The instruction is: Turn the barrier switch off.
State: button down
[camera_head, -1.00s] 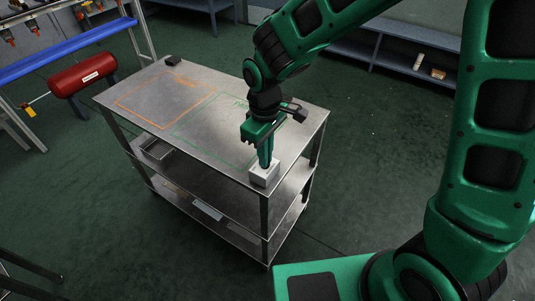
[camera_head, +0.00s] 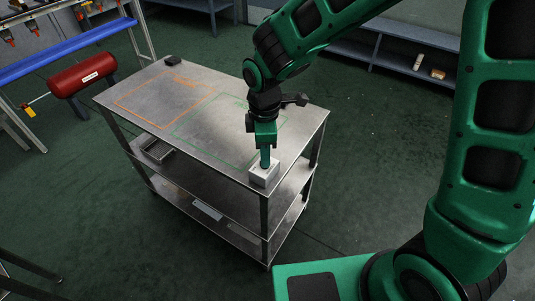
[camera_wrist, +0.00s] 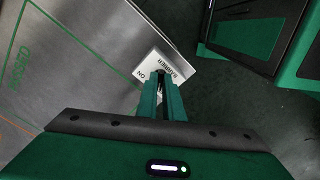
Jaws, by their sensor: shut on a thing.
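The barrier switch is a small pale box (camera_head: 265,175) at the near right corner of the metal cart's top. In the wrist view its white top plate (camera_wrist: 175,62) shows the lettering "BARRIER" and "ON". My gripper (camera_head: 265,163) points down onto the top of the box. In the wrist view my gripper's two green fingers (camera_wrist: 162,82) are close together at a dark knob in the middle of the plate and are shut on it. The fingers hide most of the knob and part of the plate, so any other lettering cannot be read.
The metal cart (camera_head: 190,130) has orange and green outlined areas on its top, mostly clear, and a small black object (camera_head: 172,60) at its far corner. A red tank (camera_head: 82,75) stands at left. Shelves (camera_head: 395,65) line the back wall.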

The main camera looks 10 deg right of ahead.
jog(key=shift+f, duration=0.1)
dwell(0.3)
jog(key=c, duration=1.9)
grip_release()
notch_tip(320, 180, up, 11)
jog(key=shift+w+f, duration=0.1)
